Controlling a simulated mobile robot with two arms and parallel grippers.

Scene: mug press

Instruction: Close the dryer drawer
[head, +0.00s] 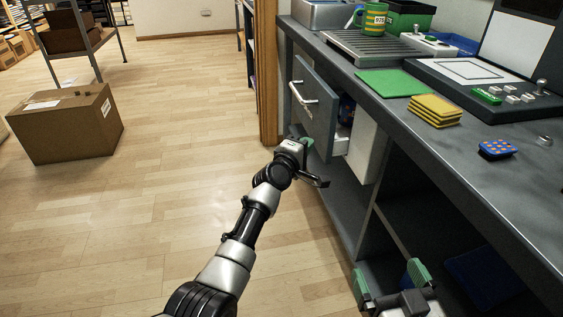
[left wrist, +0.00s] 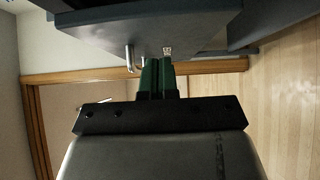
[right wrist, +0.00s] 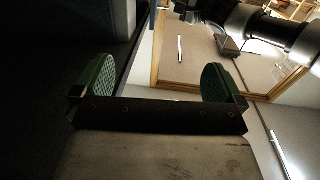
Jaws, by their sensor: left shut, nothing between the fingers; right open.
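The dryer drawer (head: 317,123) is a grey-fronted drawer under the counter, pulled partly open, with a bar handle (head: 302,93) on its front and dark contents partly visible inside. My left gripper (head: 306,143) is at the lower part of the drawer front, below the handle. In the left wrist view its green fingers (left wrist: 157,72) are together and empty, close to the drawer panel (left wrist: 205,25); I cannot tell whether they touch it. My right gripper (head: 391,279) is open and empty, low by the counter's open shelf. Its spread fingers show in the right wrist view (right wrist: 156,82).
The counter (head: 420,135) holds a green mug (head: 371,18), a green mat (head: 391,83), yellow pads (head: 435,110) and a press (head: 485,80). A white panel (head: 366,147) stands beside the drawer. A cardboard box (head: 66,124) sits on the floor at left. The floor between is clear.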

